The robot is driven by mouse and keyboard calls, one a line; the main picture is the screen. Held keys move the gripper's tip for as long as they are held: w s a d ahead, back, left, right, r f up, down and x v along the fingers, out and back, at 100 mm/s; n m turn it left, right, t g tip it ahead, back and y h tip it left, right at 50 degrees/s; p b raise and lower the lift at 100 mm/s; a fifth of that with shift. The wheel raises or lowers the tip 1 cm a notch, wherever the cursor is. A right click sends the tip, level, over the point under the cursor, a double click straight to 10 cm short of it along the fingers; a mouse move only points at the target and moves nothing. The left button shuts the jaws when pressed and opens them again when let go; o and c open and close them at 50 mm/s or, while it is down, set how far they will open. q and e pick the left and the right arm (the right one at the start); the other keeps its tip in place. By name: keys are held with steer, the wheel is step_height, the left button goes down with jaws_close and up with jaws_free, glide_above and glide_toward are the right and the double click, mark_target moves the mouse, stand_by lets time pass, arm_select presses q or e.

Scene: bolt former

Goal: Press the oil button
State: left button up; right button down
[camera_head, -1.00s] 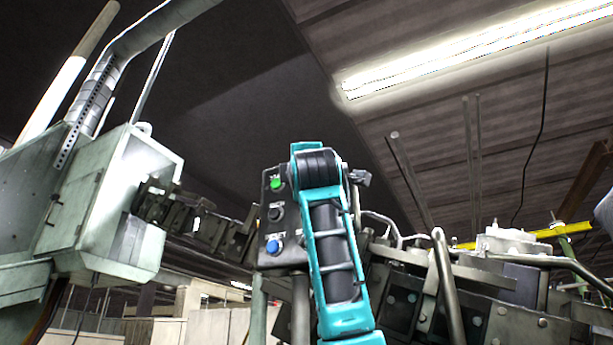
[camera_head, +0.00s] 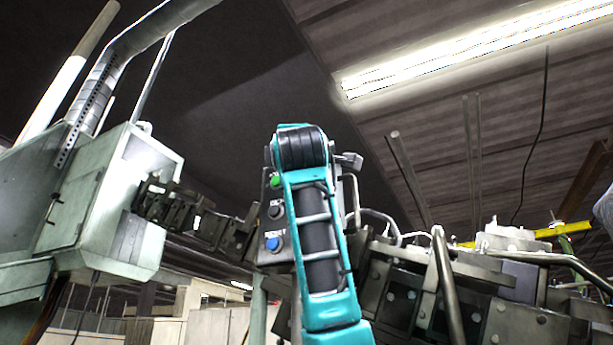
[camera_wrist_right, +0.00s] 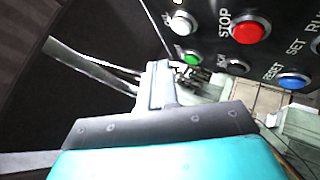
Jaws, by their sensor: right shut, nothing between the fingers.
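The oil button is green and sits on a dark control panel. In the head view the button (camera_head: 275,182) shows at the panel's upper left, close beside my right arm. In the right wrist view the green button (camera_wrist_right: 192,60) is just right of my right gripper's tip, with its label above it. My right gripper (camera_wrist_right: 157,72) is shut and empty. Its tip appears close to the green button, but I cannot tell whether they touch. In the head view my right arm hides much of the panel, and I cannot make out the fingers. My left gripper is not in view.
The panel also has a red STOP button (camera_wrist_right: 248,28), a white button (camera_wrist_right: 183,22), a black button (camera_wrist_right: 238,66) and a blue RESET button (camera_wrist_right: 292,80). A grey machine housing (camera_head: 115,200) stands left. Dark machinery (camera_head: 440,300) fills the lower right.

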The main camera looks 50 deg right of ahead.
steer(key=shift+s+a, duration=0.15)
steer(key=shift+a, duration=0.4)
steer(key=shift+s+a, duration=0.15)
steer(key=shift+a, duration=0.4)
steer(key=shift+d, duration=0.1)
